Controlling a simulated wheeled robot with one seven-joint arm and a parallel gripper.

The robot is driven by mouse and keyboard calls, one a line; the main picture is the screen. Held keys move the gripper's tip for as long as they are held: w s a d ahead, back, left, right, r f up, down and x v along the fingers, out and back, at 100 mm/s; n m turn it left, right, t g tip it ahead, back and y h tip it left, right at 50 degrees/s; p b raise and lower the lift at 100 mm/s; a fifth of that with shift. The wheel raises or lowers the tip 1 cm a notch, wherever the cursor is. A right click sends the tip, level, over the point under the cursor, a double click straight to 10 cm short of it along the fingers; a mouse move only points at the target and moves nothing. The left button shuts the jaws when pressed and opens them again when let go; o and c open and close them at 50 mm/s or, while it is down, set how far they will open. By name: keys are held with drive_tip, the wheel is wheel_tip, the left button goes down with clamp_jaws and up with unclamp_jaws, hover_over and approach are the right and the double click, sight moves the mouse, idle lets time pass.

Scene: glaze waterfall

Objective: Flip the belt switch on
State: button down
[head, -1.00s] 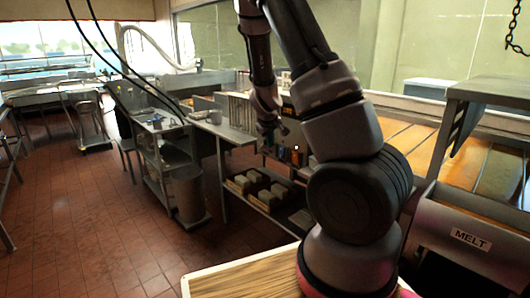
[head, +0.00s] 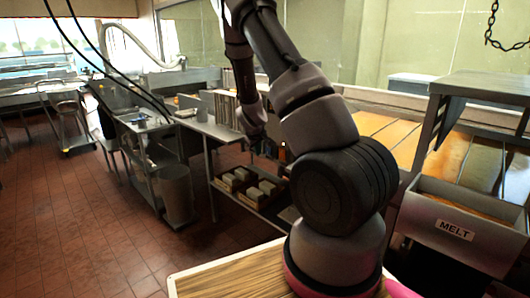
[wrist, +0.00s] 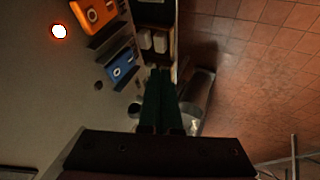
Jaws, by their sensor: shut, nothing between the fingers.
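In the wrist view, an orange switch box (wrist: 97,12) with a pale round part and a blue switch box (wrist: 121,67) with a small pale part are mounted on a grey surface. I cannot tell which is the belt switch or how either is set. My gripper (wrist: 160,72) has dark green fingers, closed together and empty. Its tips appear to the right of the blue box in the picture, apart from it. In the head view my wrist is by the shelf unit, and the fingertips are too small to make out.
A glowing white disc with a red rim (wrist: 59,31) is on the grey surface. A metal shelf unit (head: 207,128) holds pale blocks below. A grey bin (head: 176,193) stands left of it. The MELT trough (head: 455,230) is at right. Open red tile floor (head: 75,220) lies at left.

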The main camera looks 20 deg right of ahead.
sight(265, 151)
drive_tip(key=d, duration=0.1)
drive_tip(key=w+d+f, duration=0.1)
drive_tip(key=d, duration=0.1)
drive_tip(key=shift+w+d+f, duration=0.1)
drive_tip(key=shift+w+f, duration=0.2)
drive_tip(key=shift+w, duration=0.05)
drive_tip(key=shift+w+d+f, duration=0.1)
drive_tip(key=shift+w+d, duration=0.15)
drive_tip(key=shift+d, duration=0.25)
